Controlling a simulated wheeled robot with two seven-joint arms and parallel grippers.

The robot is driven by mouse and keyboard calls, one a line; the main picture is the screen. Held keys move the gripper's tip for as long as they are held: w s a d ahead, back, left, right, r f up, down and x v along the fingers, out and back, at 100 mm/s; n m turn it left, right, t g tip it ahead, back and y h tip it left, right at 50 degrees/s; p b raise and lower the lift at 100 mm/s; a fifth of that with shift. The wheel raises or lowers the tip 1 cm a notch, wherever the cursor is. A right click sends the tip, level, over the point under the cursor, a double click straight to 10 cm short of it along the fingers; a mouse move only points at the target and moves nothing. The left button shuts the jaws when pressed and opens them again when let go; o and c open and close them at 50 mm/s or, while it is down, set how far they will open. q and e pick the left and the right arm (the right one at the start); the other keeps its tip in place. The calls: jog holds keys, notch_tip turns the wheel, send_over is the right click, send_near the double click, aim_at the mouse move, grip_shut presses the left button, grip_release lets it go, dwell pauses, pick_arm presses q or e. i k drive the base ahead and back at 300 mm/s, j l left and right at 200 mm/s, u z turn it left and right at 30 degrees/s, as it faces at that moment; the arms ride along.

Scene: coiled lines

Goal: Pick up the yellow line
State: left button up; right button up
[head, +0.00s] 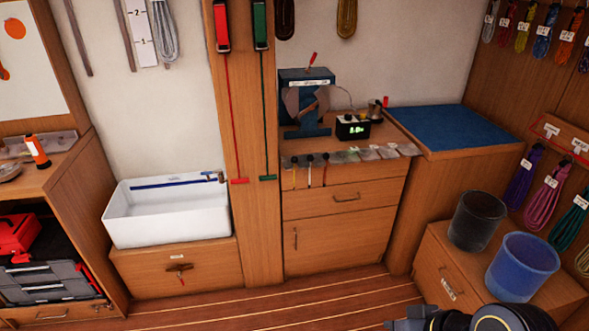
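Several coiled lines hang on the right wall. A yellow-green coil (524,28) with a white tag hangs in the top row, between a red coil and a blue coil. An olive-yellow coil (583,261) is cut off by the right edge, lower down. A brownish-yellow coil (346,17) hangs on the back wall, cut off at the top. I cannot tell which is the yellow line. My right gripper (404,325) is partly in view at the bottom edge, far below the coils; its fingers are not clear. My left gripper is out of view.
A dark bucket (477,220) and a blue bucket (522,266) stand on a low wooden cabinet (445,270) at right, below purple, pink and green coils. A blue-topped counter (455,128) stands behind. A white sink (170,211) is at left. The middle floor (300,306) is clear.

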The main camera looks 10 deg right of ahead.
aim_at(293, 160)
jog(key=i+l+u, duration=0.15)
jog(key=i, duration=0.4)
jog(key=i+l+u, duration=0.15)
jog(key=i, duration=0.35)
jog(key=i+l+u, duration=0.15)
jog(key=i, duration=0.4)
